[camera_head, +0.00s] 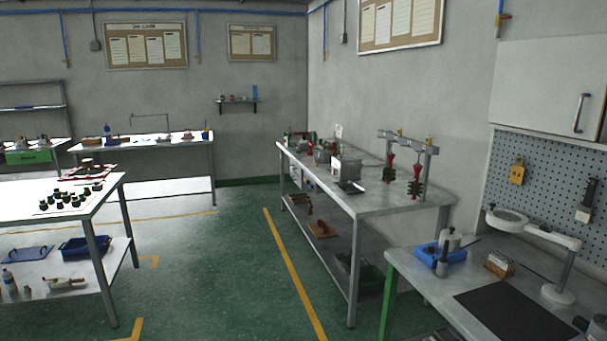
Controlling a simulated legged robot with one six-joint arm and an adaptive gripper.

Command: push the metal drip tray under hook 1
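A metal rack (408,146) stands on the long steel bench against the right wall. No hook numbers are legible, so I cannot tell which is hook 1. A small flat dark-topped piece (350,187) lies on the bench left of the rack, in front of a grey box (347,168). It may be the metal drip tray, but it is too small to be sure. My gripper is not in view.
The long bench (370,205) also holds several small items at its far end. A nearer bench (430,277) at right carries a dark mat (513,316), a blue tray (441,254) and a magnifier lamp (508,216). Open green floor (215,275) lies between the benches and the left table (50,226).

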